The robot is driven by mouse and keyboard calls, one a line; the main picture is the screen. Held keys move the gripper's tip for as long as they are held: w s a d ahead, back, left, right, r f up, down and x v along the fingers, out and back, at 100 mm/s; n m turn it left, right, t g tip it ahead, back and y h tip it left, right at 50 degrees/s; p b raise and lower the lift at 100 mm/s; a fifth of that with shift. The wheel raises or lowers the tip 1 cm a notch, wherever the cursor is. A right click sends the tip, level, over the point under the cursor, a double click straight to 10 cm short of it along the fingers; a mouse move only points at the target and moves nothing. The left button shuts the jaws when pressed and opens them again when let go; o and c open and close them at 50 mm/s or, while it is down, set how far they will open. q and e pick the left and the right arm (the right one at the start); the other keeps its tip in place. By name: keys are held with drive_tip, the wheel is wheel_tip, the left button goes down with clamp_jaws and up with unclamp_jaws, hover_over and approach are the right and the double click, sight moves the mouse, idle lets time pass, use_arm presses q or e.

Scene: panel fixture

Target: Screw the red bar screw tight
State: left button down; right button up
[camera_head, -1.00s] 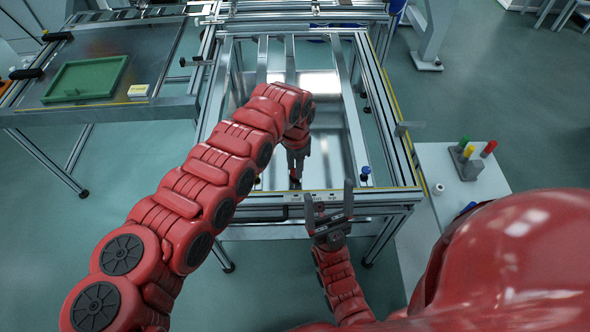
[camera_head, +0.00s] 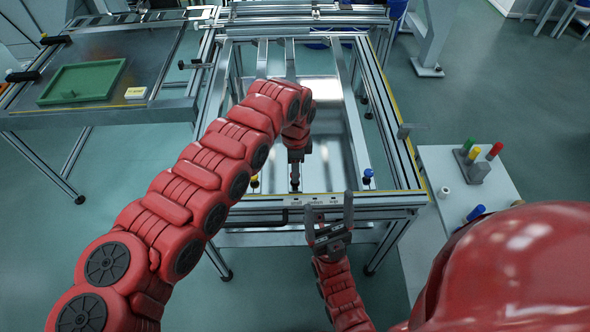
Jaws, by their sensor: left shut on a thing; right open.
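My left gripper (camera_head: 295,183) points straight down at the front bar of the panel frame (camera_head: 262,204), between a yellow-topped screw (camera_head: 254,182) and a blue-topped screw (camera_head: 368,176). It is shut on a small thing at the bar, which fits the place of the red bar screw. The fingers hide nearly all of that screw, so I cannot see how deep it sits. My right gripper (camera_head: 329,206) is open and empty, fingers spread, in front of and just over the near edge of the frame.
A workbench with a green tray (camera_head: 84,80) stands at left.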

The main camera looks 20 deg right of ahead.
idle(0.3)
use_arm(q)
drive_tip(key=c, duration=0.6)
unclamp_jaws()
wheel_tip(320, 180, up, 17)
drive_tip(key=shift+r, duration=0.2)
drive_tip(key=shift+w+d+f, duration=0.1)
